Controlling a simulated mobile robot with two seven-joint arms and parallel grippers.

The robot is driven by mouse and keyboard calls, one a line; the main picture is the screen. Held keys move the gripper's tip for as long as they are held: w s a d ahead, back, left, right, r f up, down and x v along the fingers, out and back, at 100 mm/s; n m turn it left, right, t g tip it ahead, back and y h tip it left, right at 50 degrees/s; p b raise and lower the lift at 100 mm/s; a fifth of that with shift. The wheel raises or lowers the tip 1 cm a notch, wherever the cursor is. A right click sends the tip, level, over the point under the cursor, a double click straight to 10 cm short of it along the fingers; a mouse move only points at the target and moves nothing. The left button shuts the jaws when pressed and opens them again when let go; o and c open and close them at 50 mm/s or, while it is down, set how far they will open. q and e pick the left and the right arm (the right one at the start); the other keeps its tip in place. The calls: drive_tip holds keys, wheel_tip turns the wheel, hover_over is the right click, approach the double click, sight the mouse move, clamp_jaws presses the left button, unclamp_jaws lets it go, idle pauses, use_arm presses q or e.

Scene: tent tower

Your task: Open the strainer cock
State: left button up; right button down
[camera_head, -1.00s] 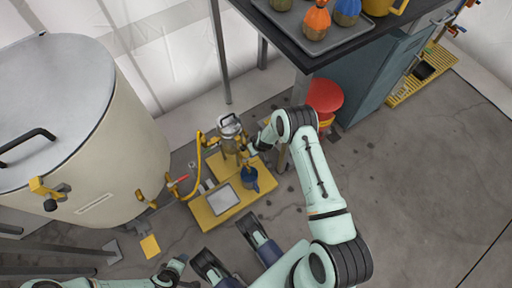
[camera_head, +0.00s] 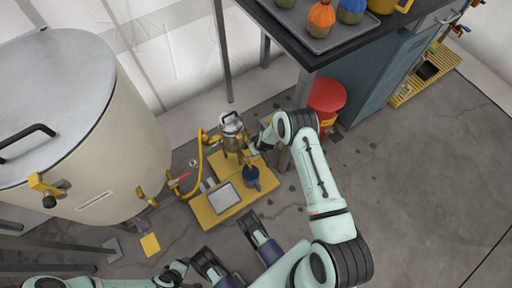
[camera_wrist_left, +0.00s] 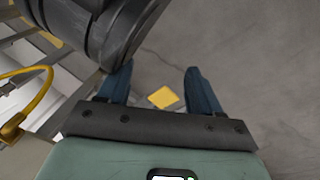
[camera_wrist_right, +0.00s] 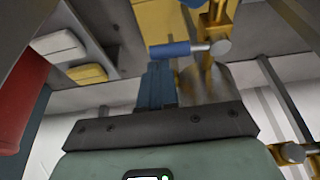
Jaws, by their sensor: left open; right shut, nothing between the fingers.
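The strainer (camera_head: 231,127), a metal pot with a lid and yellow fittings, stands on a yellow base (camera_head: 200,214) left of the table legs. A blue-handled lever on a metal stem (camera_wrist_right: 172,49) shows in the right wrist view, just beyond my right fingertips; I take it for the cock. My right gripper (camera_wrist_right: 158,66) is shut and empty beside the strainer; contact with the lever cannot be told.
A large cream tank (camera_head: 95,140) stands at the left, joined by a yellow hose (camera_head: 199,165) toward the strainer. A dark table (camera_head: 300,45) with a tray of flasks and a red bin (camera_head: 326,97) are beyond my right arm.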

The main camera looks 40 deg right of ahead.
use_arm(q)
drive_tip(key=shift+r, duration=0.1)
use_arm(e)
drive_tip(key=shift+s, duration=0.3)
drive_tip(key=shift+s+a+m+h, duration=0.1)
drive_tip(key=shift+s+m+h, duration=0.25)
drive_tip(key=shift+m, duration=0.45)
drive_tip(key=s+a+m+g+h, duration=0.1)
drive_tip(key=s+a+m+h, duration=0.1)
drive_tip(key=s+m, duration=0.3)
drive_tip(key=a+m, duration=0.1)
drive_tip(key=m, duration=0.1)
drive_tip(key=shift+a+m+g, duration=0.3)
drive_tip(key=shift+m, duration=0.1)
use_arm(q)
drive_tip(key=shift+w+r, duration=0.1)
use_arm(e)
drive_tip(key=shift+s, duration=0.1)
use_arm(q)
drive_tip(key=shift+r+p, duration=0.45)
drive_tip(key=shift+p, duration=0.05)
use_arm(e)
drive_tip(key=shift+s+d, duration=0.1)
drive_tip(key=shift+s, duration=0.55)
